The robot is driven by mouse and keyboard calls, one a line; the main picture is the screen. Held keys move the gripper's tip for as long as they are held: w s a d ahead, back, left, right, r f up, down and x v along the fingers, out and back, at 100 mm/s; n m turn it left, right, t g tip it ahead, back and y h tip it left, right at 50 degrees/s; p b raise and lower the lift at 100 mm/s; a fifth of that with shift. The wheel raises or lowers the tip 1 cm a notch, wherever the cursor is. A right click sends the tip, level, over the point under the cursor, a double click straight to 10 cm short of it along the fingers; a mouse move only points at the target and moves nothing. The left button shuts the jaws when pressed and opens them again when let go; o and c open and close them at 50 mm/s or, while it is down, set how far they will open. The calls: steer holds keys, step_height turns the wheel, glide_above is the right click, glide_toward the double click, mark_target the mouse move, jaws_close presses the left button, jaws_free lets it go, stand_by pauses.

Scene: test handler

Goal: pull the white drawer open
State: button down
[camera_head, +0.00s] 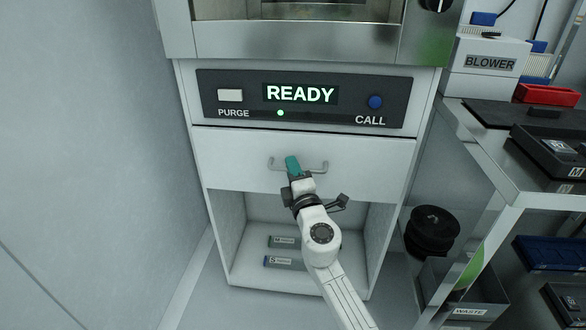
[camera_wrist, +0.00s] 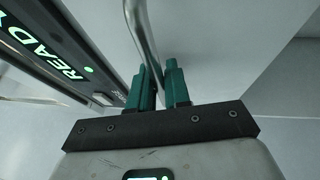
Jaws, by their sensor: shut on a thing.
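The white drawer (camera_head: 238,160) is the front panel below the control strip, and it looks closed, with its top edge close under the strip. Its metal bar handle (camera_head: 318,166) runs across the middle of the front. My gripper (camera_head: 292,165) reaches up from below with its teal fingers at the handle. In the wrist view the handle (camera_wrist: 143,35) passes between the fingers of my gripper (camera_wrist: 160,85), which is shut on it. The fingers hide part of the handle in the head view.
A control strip (camera_head: 220,82) with a READY display, a PURGE button and a blue CALL button sits above the drawer. Below is an open shelf with labelled boxes (camera_head: 284,263). A wall (camera_head: 90,150) stands left; a bench (camera_head: 500,160) and a waste bin (camera_head: 468,305) stand right.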

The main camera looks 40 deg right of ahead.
steer(key=s+a+b, duration=0.3)
steer(key=s+a, duration=1.2)
steer(key=a, duration=0.4)
steer(key=shift+s+a, duration=0.15)
steer(key=shift+a, duration=0.1)
steer(key=shift+f, duration=0.1)
steer(key=c, duration=1.4)
jaws_free()
steer(key=shift+c, duration=0.2)
steer(key=b+v, duration=0.1)
steer(key=v, duration=0.9)
steer(key=shift+s+a, duration=0.2)
steer(key=shift+s, duration=0.15)
steer(key=shift+f, duration=0.1)
